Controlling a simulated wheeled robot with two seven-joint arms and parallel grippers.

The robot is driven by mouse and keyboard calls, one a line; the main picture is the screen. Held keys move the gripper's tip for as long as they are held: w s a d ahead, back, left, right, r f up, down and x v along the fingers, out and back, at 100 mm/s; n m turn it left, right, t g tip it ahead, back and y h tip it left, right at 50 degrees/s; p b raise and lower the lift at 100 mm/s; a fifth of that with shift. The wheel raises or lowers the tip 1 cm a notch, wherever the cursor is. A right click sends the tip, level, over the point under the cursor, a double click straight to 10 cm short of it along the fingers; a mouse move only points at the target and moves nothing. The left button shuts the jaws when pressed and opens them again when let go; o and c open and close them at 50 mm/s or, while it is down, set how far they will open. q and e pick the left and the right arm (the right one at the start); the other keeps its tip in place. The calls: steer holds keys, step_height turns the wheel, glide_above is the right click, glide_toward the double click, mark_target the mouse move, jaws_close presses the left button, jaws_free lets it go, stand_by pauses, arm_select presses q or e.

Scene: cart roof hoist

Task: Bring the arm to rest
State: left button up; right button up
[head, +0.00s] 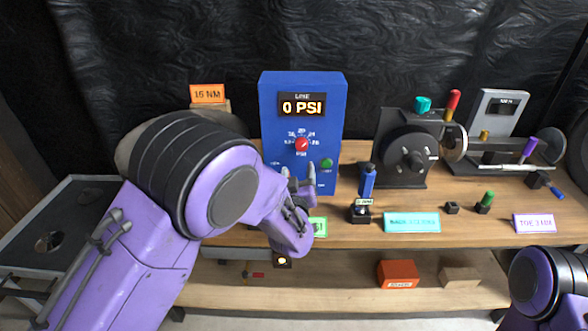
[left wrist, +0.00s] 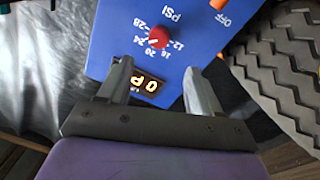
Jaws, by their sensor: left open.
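My left gripper (head: 299,180) is open and empty in front of the blue pressure box (head: 332,100). In the left wrist view its two fingers (left wrist: 160,82) stand apart, with the box (left wrist: 105,40) behind them. The box has a display (head: 302,106) reading 0 PSI and a red knob (head: 302,144), which also shows in the left wrist view (left wrist: 159,37). The left arm reaches across the left half of the bench and hides part of it. Of my right arm only a purple link shows at the lower right; its gripper is out of view.
On the wooden bench (head: 350,233) stand a blue-handled tool (head: 367,182), a black reel device (head: 405,155) and a grey gauge (head: 495,112). An orange 15 NM sign (head: 207,94) is at the back left. A red box (head: 398,274) sits on the lower shelf.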

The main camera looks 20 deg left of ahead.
arm_select(q)
steer(key=shift+w+d+f, duration=0.1)
steer(key=s+a+f+g, duration=0.4)
steer(key=s+a+f, duration=0.1)
steer(key=s+f, duration=0.6)
steer(key=s+a+f+g, duration=0.45)
steer(key=s+f, duration=0.35)
steer(key=f, duration=0.4)
steer(key=s+a+f+g, duration=0.1)
steer(key=s+f+g, duration=0.1)
steer(key=s, duration=0.6)
steer(key=s+a+f+g, duration=0.2)
steer(key=s+f, duration=0.2)
steer(key=s, duration=0.3)
steer(key=s+a+f+n+g, duration=0.1)
steer(key=s+a+f+g, duration=0.1)
steer(key=s, duration=0.6)
steer(key=shift+s+f, duration=0.3)
steer(key=shift+f, duration=0.5)
steer(key=shift+w+g, duration=0.1)
steer(key=shift+g, duration=0.15)
